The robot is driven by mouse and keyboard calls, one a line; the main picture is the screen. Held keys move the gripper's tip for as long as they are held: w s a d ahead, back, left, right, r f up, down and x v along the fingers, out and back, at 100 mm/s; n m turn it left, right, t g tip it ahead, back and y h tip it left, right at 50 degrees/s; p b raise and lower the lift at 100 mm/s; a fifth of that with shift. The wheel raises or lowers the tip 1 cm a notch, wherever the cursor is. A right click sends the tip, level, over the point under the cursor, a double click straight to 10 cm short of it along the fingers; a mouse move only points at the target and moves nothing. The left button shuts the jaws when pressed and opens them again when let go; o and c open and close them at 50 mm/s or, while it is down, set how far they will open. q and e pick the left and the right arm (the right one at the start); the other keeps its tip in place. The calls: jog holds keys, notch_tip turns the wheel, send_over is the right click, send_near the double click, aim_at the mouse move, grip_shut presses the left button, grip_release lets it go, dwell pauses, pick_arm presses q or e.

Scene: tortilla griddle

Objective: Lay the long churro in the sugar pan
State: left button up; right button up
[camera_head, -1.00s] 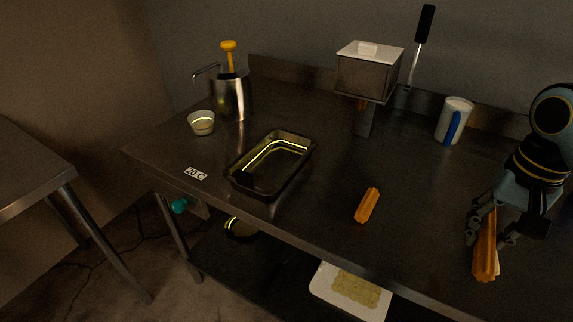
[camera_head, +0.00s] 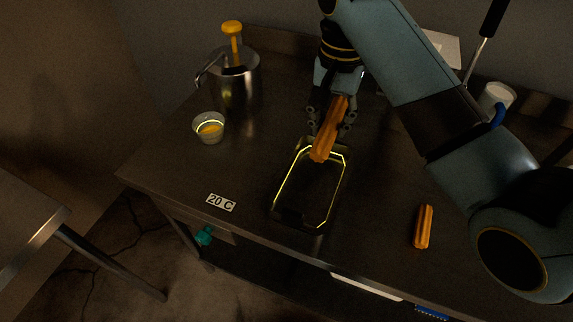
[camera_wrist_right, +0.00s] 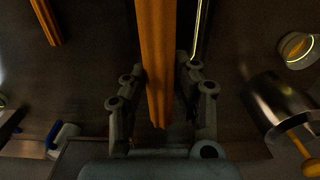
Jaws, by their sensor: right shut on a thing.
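The long churro (camera_head: 328,132) is an orange-brown ridged stick. My right gripper (camera_head: 331,118) is shut on it and holds it over the far end of the sugar pan, its near tip pointing toward the pan's inside. The sugar pan (camera_head: 276,200) is a dark rectangular pan with a glowing yellow line around its inside. In the right wrist view the long churro (camera_wrist_right: 157,50) runs lengthwise between the fingers (camera_wrist_right: 155,95). A shorter churro (camera_head: 423,227) lies on the table to the right of the pan. My left gripper is out of view.
A metal pot with a yellow-topped pump (camera_head: 236,82) and a small cup (camera_head: 209,128) stand left of the pan. A "20 C" label (camera_head: 221,203) lies near the front edge. A white and blue mug (camera_head: 497,97) stands at the back right. The table between pan and short churro is clear.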

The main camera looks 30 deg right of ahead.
jog(key=shift+w+a+r, duration=0.15)
jog(key=shift+a+r, duration=0.15)
jog(key=shift+r, duration=0.15)
jog(key=shift+f, duration=0.1)
notch_tip(320, 180, down, 4)
jog(key=shift+f, duration=0.1)
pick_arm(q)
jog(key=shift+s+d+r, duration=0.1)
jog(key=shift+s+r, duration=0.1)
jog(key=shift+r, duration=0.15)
pick_arm(e)
jog(key=shift+d+f, duration=0.1)
jog(key=shift+f, duration=0.6)
jog(key=o, duration=1.1)
